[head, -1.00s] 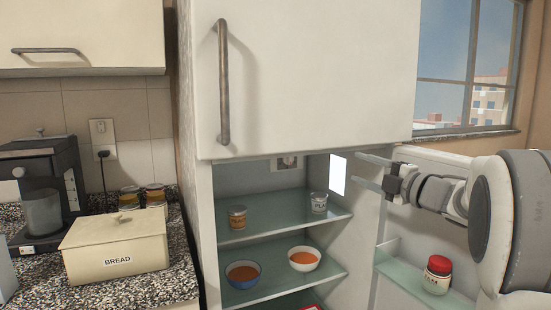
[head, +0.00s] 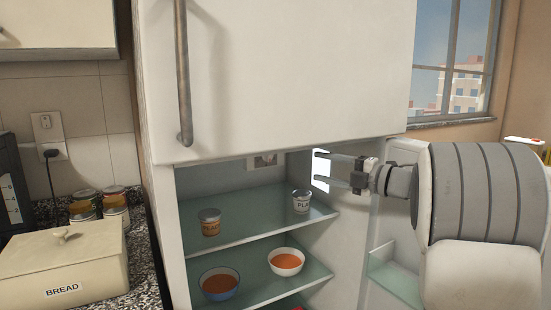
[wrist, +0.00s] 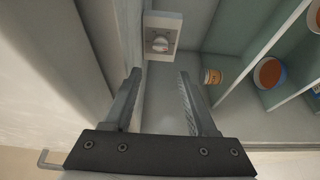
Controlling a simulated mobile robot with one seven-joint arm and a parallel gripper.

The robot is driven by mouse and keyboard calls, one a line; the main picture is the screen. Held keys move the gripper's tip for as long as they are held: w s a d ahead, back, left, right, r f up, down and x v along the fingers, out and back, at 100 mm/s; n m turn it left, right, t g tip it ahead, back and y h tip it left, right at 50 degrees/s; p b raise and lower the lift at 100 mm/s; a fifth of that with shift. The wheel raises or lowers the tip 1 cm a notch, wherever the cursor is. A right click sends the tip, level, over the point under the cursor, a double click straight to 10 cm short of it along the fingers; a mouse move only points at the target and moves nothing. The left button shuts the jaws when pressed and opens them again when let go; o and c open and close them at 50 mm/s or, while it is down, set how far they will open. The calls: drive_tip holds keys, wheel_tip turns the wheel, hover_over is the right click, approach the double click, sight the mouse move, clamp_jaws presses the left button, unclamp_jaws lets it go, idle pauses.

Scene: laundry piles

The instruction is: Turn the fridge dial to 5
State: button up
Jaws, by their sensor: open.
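The fridge dial (wrist: 160,44) is a round knob on a pale square plate, high on the fridge's inside back wall. In the head view the dial plate (head: 262,161) is small and partly cut off by the upper door's lower edge. Its numbers are too small to read. My gripper (head: 335,168) is open and empty at the right side of the fridge opening, pointing left toward the inside. In the wrist view my fingers (wrist: 158,88) are spread, with the dial ahead, beyond the fingertips and roughly centred between them. They are apart from the dial.
The shut upper door (head: 300,70) hangs just above the opening. The open lower door (head: 385,270) is at right, partly behind my arm.

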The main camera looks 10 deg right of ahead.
sight(271, 156)
drive_tip(key=b+x, duration=0.1)
drive_tip(key=x, duration=1.4)
drive_tip(key=shift+w, duration=0.1)
drive_tip(key=shift+c, duration=0.3)
clamp_jaws()
